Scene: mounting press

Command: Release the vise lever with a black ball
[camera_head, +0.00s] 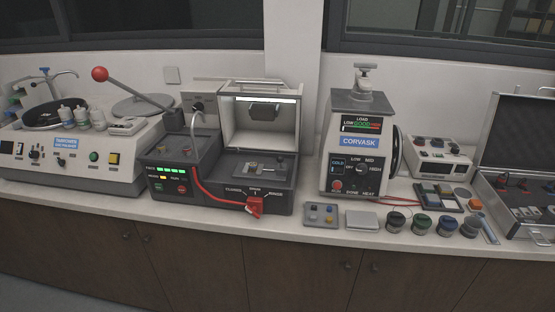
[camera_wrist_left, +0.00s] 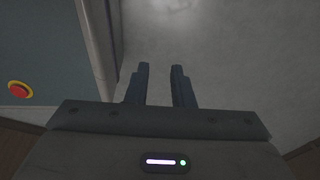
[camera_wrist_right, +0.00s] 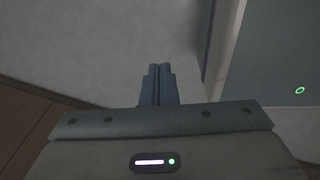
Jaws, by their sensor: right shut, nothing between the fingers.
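The cutting machine (camera_head: 222,178) stands on the counter left of centre with its hood (camera_head: 228,128) raised. Inside its lit chamber, a small metal vise (camera_head: 262,168) sits on the dark bed. A lever with a black ball is too small to make out there. A long lever with a red ball (camera_head: 100,74) rises from the machine's left side. My left gripper (camera_wrist_left: 160,70) is open and empty above the grey floor. My right gripper (camera_wrist_right: 160,68) is shut and empty, also above the floor. Neither gripper shows in the head view.
A red handle (camera_head: 254,205) is at the machine's front. The mounting press (camera_head: 350,150) stands right of it, with several jars (camera_head: 421,224) in front. A polisher (camera_head: 75,160) is at the left and an open case (camera_head: 515,180) at the right.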

